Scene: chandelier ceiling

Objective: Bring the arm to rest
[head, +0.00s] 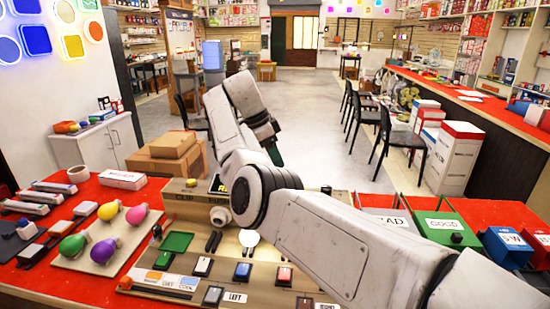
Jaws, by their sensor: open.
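My white arm reaches in from the bottom right, bends at a dark-ringed joint and rises over the middle of the red-topped table (330,203). My gripper (274,156) is the dark end part beside the raised link, above the far side of the table. It is open, and I see nothing held in it. Its fingers are small and partly hidden by the arm. The arm covers part of the grey-brown test board (180,283), which carries several switches and buttons.
Coloured bulbs lie on a beige board (97,249) at left. A green bin (447,229) marked GOOD and a blue bin (508,247) stand at right. Cardboard boxes (163,166) stand beyond the table. The grey floor (310,120) behind is open, with dark chairs along the right counter.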

